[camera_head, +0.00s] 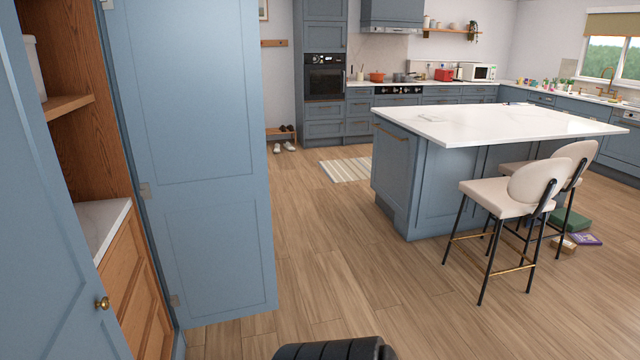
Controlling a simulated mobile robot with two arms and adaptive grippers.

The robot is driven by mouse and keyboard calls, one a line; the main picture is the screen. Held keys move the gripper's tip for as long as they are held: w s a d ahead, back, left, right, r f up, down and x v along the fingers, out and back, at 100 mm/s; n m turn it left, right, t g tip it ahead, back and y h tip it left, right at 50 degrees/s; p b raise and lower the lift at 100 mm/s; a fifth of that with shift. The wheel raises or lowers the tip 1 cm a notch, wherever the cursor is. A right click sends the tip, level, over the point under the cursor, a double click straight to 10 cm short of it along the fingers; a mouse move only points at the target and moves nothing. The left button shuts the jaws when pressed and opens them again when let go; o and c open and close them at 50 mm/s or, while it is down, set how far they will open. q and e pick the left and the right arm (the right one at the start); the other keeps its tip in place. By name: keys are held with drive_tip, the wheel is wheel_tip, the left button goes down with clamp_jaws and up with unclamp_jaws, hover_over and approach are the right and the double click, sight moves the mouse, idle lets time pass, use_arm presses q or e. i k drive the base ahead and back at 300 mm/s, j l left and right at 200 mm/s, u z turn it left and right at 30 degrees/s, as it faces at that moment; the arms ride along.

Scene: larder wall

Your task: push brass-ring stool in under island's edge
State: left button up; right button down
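A cream stool (497,200) with black legs and a brass foot rail stands at the near side of the white-topped island (485,124), to the right in the view. Its seat and rounded back are out in front of the island's near edge. A second, similar cream stool (574,154) stands just behind it and to the right, partly hidden by the first. The second stool's seat lies partly beneath the countertop's overhang. Its legs are largely covered, so its foot rail is hard to make out. Neither gripper is in view.
A green box (572,221), a purple book (587,239) and a small tan block (564,244) lie on the floor by the stools. An open blue cupboard door (190,150) stands at the left. The wooden floor (350,260) between door and island is clear.

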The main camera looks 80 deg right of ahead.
sight(529, 192)
drive_tip(key=z, duration=3.85)
drive_tip(key=i+z, duration=0.1)
drive_tip(key=i, duration=2.55)
